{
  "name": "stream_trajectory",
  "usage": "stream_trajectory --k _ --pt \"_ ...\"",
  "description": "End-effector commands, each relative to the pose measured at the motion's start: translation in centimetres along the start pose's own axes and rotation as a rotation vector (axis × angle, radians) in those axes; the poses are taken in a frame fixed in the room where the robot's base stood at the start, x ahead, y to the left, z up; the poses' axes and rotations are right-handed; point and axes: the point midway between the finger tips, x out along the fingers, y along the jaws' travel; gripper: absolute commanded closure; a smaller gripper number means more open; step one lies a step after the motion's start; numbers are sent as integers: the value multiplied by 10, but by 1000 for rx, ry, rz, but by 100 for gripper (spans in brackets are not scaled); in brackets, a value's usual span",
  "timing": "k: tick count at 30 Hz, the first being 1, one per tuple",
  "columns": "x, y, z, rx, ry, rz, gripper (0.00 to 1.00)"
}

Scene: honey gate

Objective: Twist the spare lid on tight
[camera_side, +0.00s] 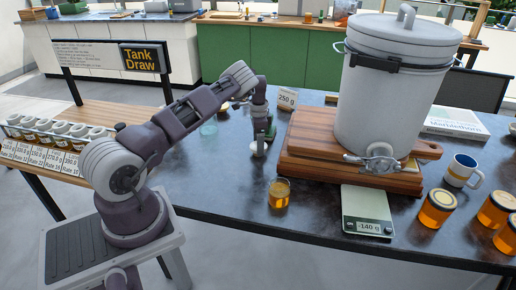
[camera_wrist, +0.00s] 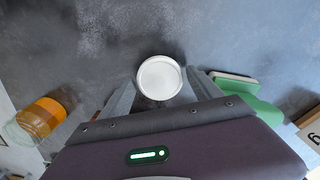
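The spare lid (camera_wrist: 160,78), a white round disc with a raised rim, lies on the dark table between my fingertips in the wrist view. A narrow gap shows on each side of it. My gripper (camera_wrist: 160,80) is open around the lid, pointing down at the table; in the side view my gripper (camera_side: 259,146) is low over the table, left of the wooden stand. A glass jar of amber honey (camera_side: 279,192) stands nearer the front edge, its top apparently uncovered. It also shows at the left of the wrist view (camera_wrist: 40,117).
A large white tank (camera_side: 395,95) stands on a wooden stand (camera_side: 318,150), with a scale (camera_side: 367,212) reading -140 g before it. Lidded honey jars (camera_side: 436,208) and a mug (camera_side: 462,171) are at right. A green object (camera_wrist: 240,95) lies close beside my right finger.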

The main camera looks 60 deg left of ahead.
Motion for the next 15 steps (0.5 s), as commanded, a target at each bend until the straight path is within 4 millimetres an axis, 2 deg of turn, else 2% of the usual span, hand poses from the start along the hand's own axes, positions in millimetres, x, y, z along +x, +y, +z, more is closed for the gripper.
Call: stream_trajectory --k 1,6,8,15 --pt "0 0 0 0 0 0 38" --pt "0 0 0 0 0 0 72" --pt "0 0 0 0 0 0 81" --pt "-3 0 0 0 1 0 81"
